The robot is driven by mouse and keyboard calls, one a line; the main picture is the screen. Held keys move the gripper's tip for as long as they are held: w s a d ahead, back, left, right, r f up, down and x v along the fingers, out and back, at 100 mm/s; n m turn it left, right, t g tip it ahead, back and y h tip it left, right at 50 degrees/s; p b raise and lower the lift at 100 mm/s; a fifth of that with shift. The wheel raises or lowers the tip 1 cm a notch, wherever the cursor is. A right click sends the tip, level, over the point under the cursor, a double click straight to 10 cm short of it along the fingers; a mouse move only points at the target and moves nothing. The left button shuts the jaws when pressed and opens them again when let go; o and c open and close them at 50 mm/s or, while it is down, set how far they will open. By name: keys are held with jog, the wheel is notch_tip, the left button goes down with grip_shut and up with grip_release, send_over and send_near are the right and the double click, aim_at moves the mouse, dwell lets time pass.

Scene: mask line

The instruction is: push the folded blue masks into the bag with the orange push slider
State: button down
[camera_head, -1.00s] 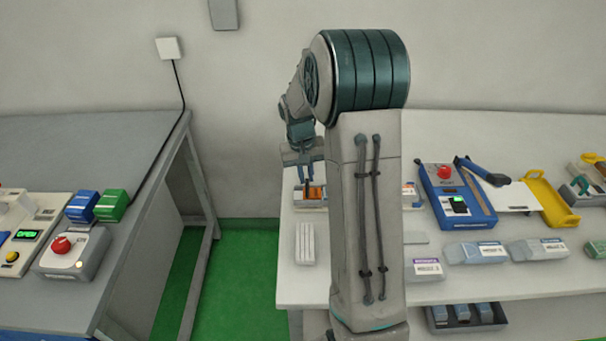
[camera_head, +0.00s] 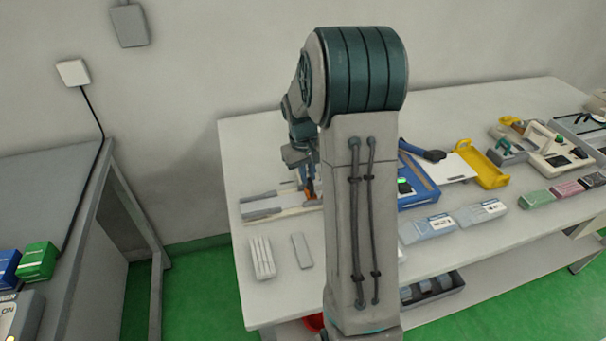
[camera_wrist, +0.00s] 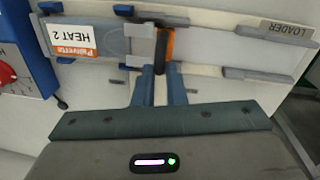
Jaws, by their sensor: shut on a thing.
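The orange push slider (camera_wrist: 170,44) with its dark grip sits across the loader (camera_wrist: 225,47) in the wrist view. It also shows as a small orange patch in the head view (camera_head: 309,199). My gripper (camera_wrist: 161,70) is shut on the slider's dark grip, its blue fingers pointing down to it. In the head view my gripper (camera_head: 309,186) is partly hidden by my arm. I cannot make out the folded blue masks.
A blue device with a red knob (camera_wrist: 12,75) stands left of the loader in the wrist view; the blue device (camera_head: 418,188) in the head view is partly hidden by my arm. White strips (camera_head: 262,258) and a grey strip (camera_head: 302,250) lie in front. A yellow tray (camera_head: 484,168) stands farther right.

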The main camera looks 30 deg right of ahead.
aim_at(307, 190)
jog(key=shift+d, duration=0.3)
jog(key=c, duration=1.5)
grip_release()
jog(key=shift+s+d, duration=0.2)
jog(key=shift+d, duration=0.05)
jog(key=shift+a, duration=0.1)
jog(key=shift+w+r, duration=0.1)
jog(key=shift+r, duration=0.05)
jog(key=r, duration=0.4)
jog(key=a+r, duration=0.1)
jog(key=r, duration=0.8)
jog(key=shift+a+r, duration=0.15)
jog(key=shift+r, duration=0.1)
